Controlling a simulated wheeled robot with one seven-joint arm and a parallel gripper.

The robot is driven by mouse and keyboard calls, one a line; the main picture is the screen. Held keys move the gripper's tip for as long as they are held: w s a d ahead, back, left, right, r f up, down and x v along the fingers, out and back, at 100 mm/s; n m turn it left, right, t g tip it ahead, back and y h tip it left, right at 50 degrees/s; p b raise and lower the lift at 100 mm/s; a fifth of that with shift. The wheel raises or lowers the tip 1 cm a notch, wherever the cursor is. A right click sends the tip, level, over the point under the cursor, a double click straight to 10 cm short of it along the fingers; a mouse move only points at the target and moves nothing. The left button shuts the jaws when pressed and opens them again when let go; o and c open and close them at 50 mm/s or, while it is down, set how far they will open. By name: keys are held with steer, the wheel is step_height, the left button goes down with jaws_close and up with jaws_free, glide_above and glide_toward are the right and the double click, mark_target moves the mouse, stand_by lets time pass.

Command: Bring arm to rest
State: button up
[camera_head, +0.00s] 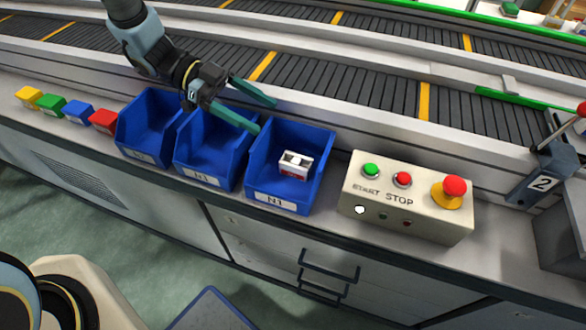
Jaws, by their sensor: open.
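My gripper (258,111) hangs over the blue bins, its two green fingers spread apart with nothing between them. Its fingertips are above the back of the right bin and the edge of the middle bin. The right blue bin (276,198), labelled N1, holds a small white and red piece (295,164). The middle blue bin (201,179) and the left blue bin (139,157) stand beside it; I see nothing in them, though my gripper partly covers the middle one.
Yellow, green, blue and red blocks (103,121) lie left of the bins. A control box (405,205) with START, STOP and an emergency button stands right of them. Behind runs a conveyor (375,90). A lever unit (541,183) marked 2 is at far right.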

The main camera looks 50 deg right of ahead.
steer(key=shift+v, duration=1.35)
